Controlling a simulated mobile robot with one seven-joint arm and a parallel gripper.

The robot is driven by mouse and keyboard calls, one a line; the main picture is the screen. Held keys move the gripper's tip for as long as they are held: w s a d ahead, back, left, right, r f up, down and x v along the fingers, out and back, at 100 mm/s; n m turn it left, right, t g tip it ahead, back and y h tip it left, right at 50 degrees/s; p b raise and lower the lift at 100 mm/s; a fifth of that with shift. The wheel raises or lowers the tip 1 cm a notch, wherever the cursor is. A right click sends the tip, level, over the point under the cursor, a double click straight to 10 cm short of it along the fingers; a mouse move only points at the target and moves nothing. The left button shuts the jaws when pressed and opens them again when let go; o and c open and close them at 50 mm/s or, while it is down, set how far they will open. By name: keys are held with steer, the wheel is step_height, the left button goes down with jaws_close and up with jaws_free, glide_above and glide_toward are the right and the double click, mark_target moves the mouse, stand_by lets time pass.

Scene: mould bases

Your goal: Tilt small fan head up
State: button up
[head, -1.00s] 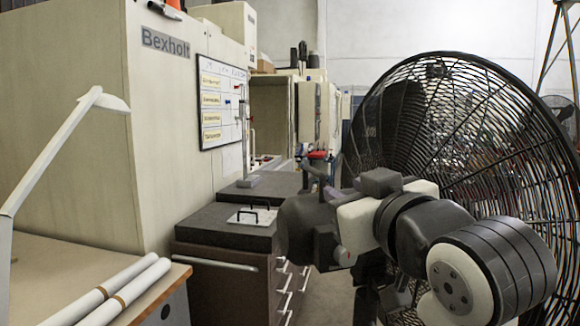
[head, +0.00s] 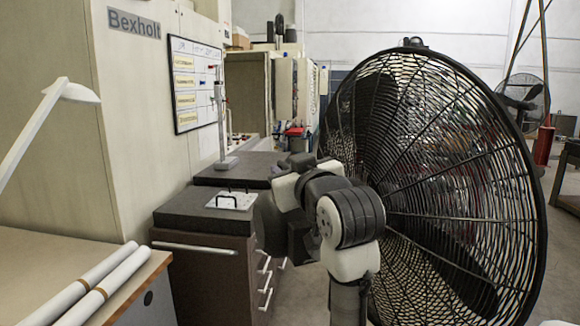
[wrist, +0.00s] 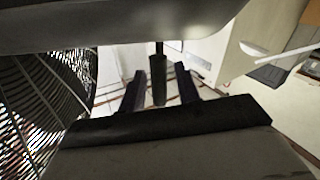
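A large black fan with a round wire cage (head: 440,190) stands close on the right in the head view. Part of its cage (wrist: 45,95) also fills the left edge of the wrist view. A second, smaller-looking fan (head: 522,95) stands far back at the right. My gripper (wrist: 158,76) has its two dark fingers apart. A dark upright bar (wrist: 158,92) on a thin stem shows between them; I cannot tell whether it is touched or what it belongs to. In the head view my arm is in front of the near fan's left side, and my fingers cannot be made out.
A dark drawer cabinet (head: 205,270) with a handled plate (head: 232,200) on top stands left of my arm. A wooden bench (head: 50,262) with white tubes (head: 95,290) is at lower left. A beige machine (head: 55,140) rises behind it. Floor shows at right.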

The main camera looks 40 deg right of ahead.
mark_target(261, 199)
steer(key=shift+c, duration=0.3)
jaws_close()
steer(key=a+f+n+b, duration=0.1)
steer(key=w+a+f+n+b, duration=0.1)
steer(key=a+f+b, duration=0.1)
steer(key=w+a+f+n+b, duration=0.1)
steer(key=a+b, duration=0.1)
steer(key=shift+a+f, duration=0.1)
steer(key=shift+f, duration=0.3)
steer(key=shift+a+f+b, duration=0.15)
steer(key=shift+a+b, duration=0.1)
steer(key=shift+b, duration=0.1)
